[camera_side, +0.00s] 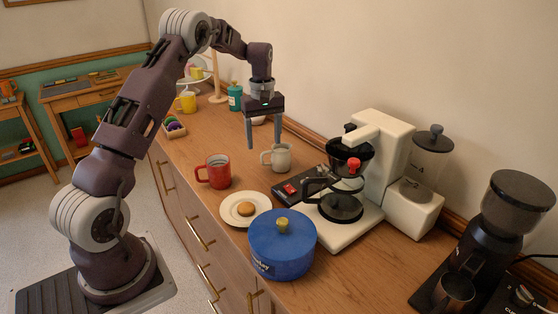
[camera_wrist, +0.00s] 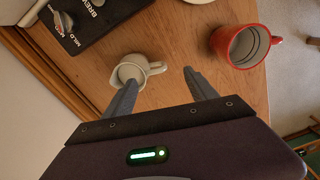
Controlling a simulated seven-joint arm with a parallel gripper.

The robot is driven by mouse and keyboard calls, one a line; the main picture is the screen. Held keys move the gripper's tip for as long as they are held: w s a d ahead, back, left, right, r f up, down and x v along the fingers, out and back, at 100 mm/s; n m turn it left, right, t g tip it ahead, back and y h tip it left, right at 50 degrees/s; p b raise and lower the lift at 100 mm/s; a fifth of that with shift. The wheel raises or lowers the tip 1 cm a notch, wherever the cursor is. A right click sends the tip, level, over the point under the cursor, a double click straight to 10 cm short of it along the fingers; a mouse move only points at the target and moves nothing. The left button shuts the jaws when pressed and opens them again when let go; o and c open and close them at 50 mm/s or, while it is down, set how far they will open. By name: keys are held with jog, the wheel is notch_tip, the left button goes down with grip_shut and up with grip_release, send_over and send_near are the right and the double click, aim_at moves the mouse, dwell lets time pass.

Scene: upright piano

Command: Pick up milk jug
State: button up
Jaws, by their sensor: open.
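The milk jug (camera_side: 282,160) is a small cream-grey pitcher standing upright on the wooden counter, its handle toward the left in the side view. In the wrist view the milk jug (camera_wrist: 140,62) lies just beyond the fingertips, with its handle pointing right; the left finger partly covers it. My gripper (camera_side: 264,144) points down with its fingers spread and empty, above and close to the jug. In the wrist view my gripper (camera_wrist: 159,77) shows its two fingertips apart; the jug sits more toward the left finger.
A red mug (camera_side: 214,172) stands left of the jug. A plate (camera_side: 232,219) with a bun, a blue pot (camera_side: 282,250) and a coffee maker (camera_side: 368,226) stand nearby. The wall is behind.

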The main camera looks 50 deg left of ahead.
aim_at(267, 152)
jog(key=f, duration=0.5)
jog(key=shift+w+d+f, duration=0.1)
jog(key=shift+w+d, duration=0.2)
grip_shut()
